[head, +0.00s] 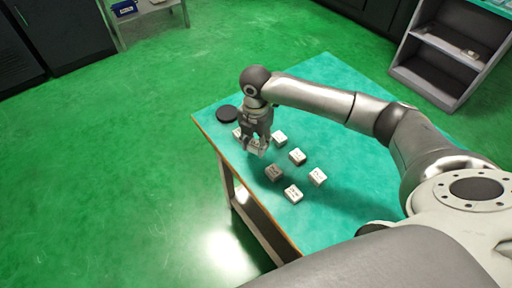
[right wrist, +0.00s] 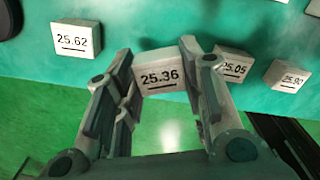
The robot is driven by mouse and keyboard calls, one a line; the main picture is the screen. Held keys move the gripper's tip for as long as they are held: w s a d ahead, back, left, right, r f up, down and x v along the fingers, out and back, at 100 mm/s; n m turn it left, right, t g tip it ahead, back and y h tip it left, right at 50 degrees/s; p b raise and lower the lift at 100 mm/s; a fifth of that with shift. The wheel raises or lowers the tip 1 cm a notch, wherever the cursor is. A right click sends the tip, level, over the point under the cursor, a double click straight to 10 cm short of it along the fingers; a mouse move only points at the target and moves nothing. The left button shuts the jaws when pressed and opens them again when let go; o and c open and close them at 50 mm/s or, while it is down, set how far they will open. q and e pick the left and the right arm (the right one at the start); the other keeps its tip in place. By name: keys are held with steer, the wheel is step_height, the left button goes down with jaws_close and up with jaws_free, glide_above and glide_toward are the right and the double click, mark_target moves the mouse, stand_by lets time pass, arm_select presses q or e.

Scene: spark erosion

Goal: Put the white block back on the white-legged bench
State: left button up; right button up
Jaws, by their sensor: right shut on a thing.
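My right gripper (head: 256,148) is over the left part of a teal-topped bench (head: 345,85) with a pale leg. In the right wrist view its fingers are shut on a white block marked 25.36 (right wrist: 160,78). I cannot tell whether this block touches the bench top. Other white blocks are a 25.62 block (right wrist: 77,38), a 25.05 block (right wrist: 232,66) and a 25.90 block (right wrist: 288,75). The head view shows several blocks on the bench, their marks too small to read. My left gripper is out of view.
A black disc (head: 228,114) lies near the bench's left corner. A pale-legged stand (head: 150,12) with a blue bin (head: 124,7) is at the far upper left. A grey shelf unit (head: 445,55) stands at upper right. The green floor (head: 130,150) left of the bench is clear.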

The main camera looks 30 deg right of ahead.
mark_target(256, 149)
steer(key=shift+w+d+f, duration=0.15)
steer(key=shift+w+f, duration=0.05)
steer(key=shift+f, duration=0.4)
steer(key=shift+f+p, duration=0.35)
steer(key=shift+f, duration=0.9)
steer(key=o, duration=1.2)
steer(key=shift+f, duration=0.1)
steer(key=shift+c, duration=0.2)
step_height(256, 149, up, 12)
steer(key=shift+r+b, duration=0.15)
steer(key=shift+b, duration=0.35)
